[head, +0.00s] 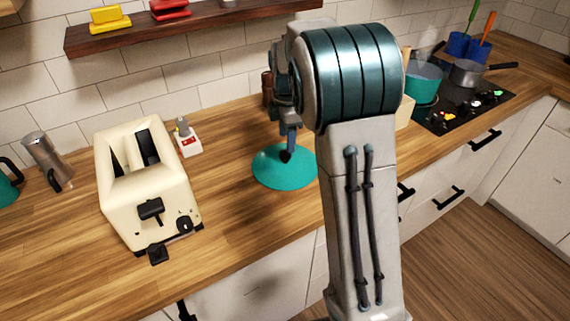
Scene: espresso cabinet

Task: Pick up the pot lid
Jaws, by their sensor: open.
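The pot lid (270,172) is a teal dome with a small dark knob on top. It lies on the wooden counter, right of the toaster, and my arm hides its right edge. My gripper (289,148) points down just above the lid, at its knob. It is open, and its fingers are small and partly hidden. I cannot tell whether they are around the knob or only above it. A teal pot (423,84) stands on the stove at the back right.
A cream toaster (146,185) stands left of the lid. A small red and white item (188,140) is behind it. A moka pot (47,158) stands at the far left. A grey saucepan (468,73) is on the stove (470,112). A wooden shelf (190,24) hangs above.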

